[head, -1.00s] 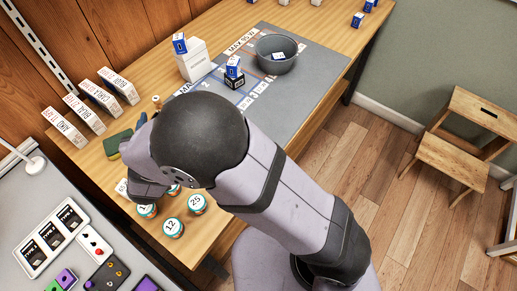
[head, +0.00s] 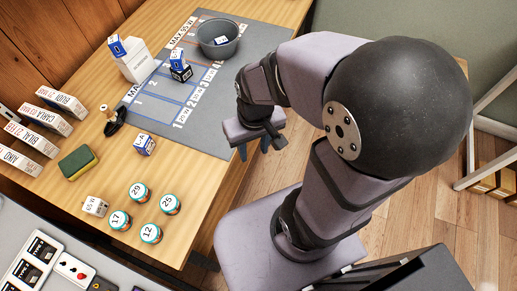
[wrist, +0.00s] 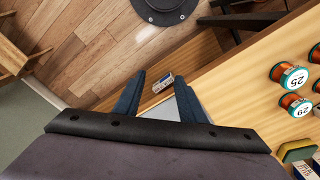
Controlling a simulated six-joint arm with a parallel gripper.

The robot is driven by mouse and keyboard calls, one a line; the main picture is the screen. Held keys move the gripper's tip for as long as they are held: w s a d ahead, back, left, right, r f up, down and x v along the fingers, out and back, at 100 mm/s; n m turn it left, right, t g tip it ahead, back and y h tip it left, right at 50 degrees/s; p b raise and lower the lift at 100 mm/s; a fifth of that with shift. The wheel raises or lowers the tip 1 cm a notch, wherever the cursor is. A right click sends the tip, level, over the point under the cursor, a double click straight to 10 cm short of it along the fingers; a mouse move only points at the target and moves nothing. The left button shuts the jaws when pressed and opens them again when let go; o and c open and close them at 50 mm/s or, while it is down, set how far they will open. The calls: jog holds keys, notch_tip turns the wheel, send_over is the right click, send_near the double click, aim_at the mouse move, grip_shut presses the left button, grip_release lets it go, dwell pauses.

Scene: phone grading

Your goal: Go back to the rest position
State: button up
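My gripper (head: 254,150) hangs beside the front edge of the wooden table in the head view, with its arm folded in on the right. In the wrist view its two blue fingers (wrist: 160,98) stand wide apart. A small white printed box (wrist: 162,83) shows between and beyond them, small in the picture and clear of both fingers. I cannot pick that box out in the head view. The dark round foot (wrist: 165,8) of my own base appears at the top of the wrist view.
White name boxes (head: 40,120) stand at left. Floor lies beyond the table's front edge.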

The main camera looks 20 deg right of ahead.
jog(key=shift+s+d, duration=0.5)
jog(key=shift+s, duration=0.15)
jog(key=shift+r, duration=0.1)
notch_tip(320, 180, up, 9)
jog(key=p, duration=0.8)
jog(key=shift+p, duration=0.4)
